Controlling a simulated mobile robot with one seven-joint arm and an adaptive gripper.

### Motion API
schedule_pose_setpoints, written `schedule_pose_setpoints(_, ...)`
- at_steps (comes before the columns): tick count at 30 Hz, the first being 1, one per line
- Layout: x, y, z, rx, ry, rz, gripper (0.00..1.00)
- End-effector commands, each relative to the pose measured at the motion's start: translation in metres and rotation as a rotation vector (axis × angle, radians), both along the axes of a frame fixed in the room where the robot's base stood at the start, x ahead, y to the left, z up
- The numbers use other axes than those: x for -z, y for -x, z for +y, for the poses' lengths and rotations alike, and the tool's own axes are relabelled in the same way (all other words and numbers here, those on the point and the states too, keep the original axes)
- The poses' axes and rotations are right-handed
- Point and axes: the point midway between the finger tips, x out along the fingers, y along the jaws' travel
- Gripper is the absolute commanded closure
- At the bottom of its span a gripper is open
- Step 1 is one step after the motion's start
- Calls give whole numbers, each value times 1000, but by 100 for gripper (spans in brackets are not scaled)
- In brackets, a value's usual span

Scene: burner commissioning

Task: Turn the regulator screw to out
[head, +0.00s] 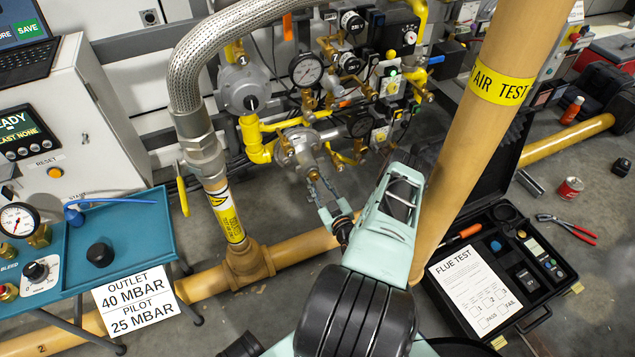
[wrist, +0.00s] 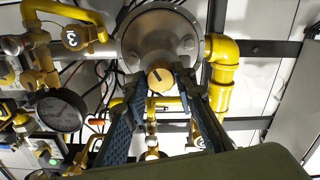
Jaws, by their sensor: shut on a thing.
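The regulator (head: 294,149) is a grey round flanged body on the yellow gas pipework in the head view. In the wrist view the regulator (wrist: 135,38) fills the upper middle, with its flange bolts showing. Its brass-coloured regulator screw (wrist: 160,77) points toward the wrist camera and has a dark line across its face. My gripper (wrist: 161,84) is shut on the screw, one blue-grey finger on each side. In the head view my gripper (head: 312,178) reaches up to the underside of the regulator; the screw is hard to make out there.
A second grey regulator (head: 242,88) sits to the upper left, near a braided hose (head: 205,50). A pressure gauge (wrist: 60,110) and yellow pipe (wrist: 222,75) flank the fingers. A tan upright pipe (head: 470,130) stands close to the right of my arm.

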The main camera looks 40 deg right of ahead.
Motion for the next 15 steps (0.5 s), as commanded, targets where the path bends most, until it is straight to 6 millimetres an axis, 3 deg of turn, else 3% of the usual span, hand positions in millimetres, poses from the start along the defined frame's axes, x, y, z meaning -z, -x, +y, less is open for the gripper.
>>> schedule_pose_setpoints(15, -2, -2, -1, -3, 456, 108, 99)
